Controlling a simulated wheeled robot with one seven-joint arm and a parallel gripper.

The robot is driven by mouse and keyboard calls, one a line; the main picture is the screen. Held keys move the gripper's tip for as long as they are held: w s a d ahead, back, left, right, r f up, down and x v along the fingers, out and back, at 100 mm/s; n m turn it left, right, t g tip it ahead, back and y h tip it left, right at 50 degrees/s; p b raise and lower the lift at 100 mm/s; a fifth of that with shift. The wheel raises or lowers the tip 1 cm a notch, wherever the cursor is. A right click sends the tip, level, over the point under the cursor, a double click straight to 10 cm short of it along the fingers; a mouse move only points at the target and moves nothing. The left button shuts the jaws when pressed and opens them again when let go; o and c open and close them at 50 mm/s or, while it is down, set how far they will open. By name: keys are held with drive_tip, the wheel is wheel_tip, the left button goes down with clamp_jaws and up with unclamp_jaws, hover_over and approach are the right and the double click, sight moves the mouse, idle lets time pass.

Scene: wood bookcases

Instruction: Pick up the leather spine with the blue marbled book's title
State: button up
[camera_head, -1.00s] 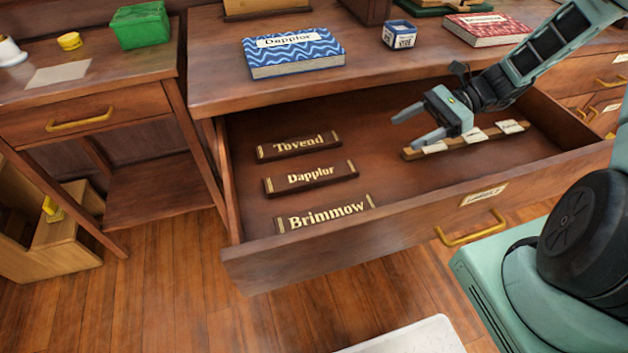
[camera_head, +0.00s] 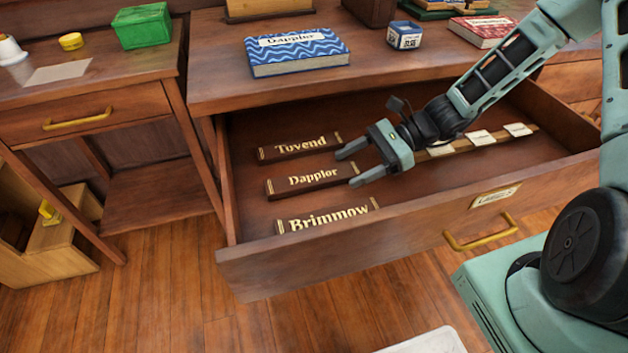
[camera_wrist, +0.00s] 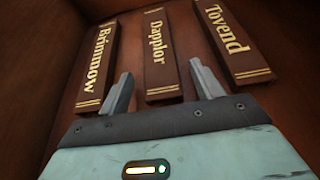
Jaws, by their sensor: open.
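The blue marbled book (camera_head: 296,52) lies on the desk top, and its label reads "Dapplor". The leather spine titled "Dapplor" (camera_head: 314,181) lies in the open drawer, between the "Tovend" spine (camera_head: 299,147) and the "Brimmow" spine (camera_head: 327,217). My gripper (camera_head: 346,168) is open and empty at the right end of the Dapplor spine, above the drawer floor. In the wrist view the Dapplor spine (camera_wrist: 158,55) lies ahead between my two fingers, with the Brimmow spine (camera_wrist: 98,68) to the left and the Tovend spine (camera_wrist: 232,42) to the right.
A wooden strip with white labels (camera_head: 480,138) lies in the drawer under my arm. The drawer front (camera_head: 400,235) with a brass handle (camera_head: 482,232) bounds the near side. A red book (camera_head: 482,30) and a small blue box (camera_head: 404,35) sit on the desk.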

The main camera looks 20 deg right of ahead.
drive_tip(key=shift+x, duration=0.9)
drive_tip(key=shift+c, duration=0.3)
drive_tip(key=c, duration=1)
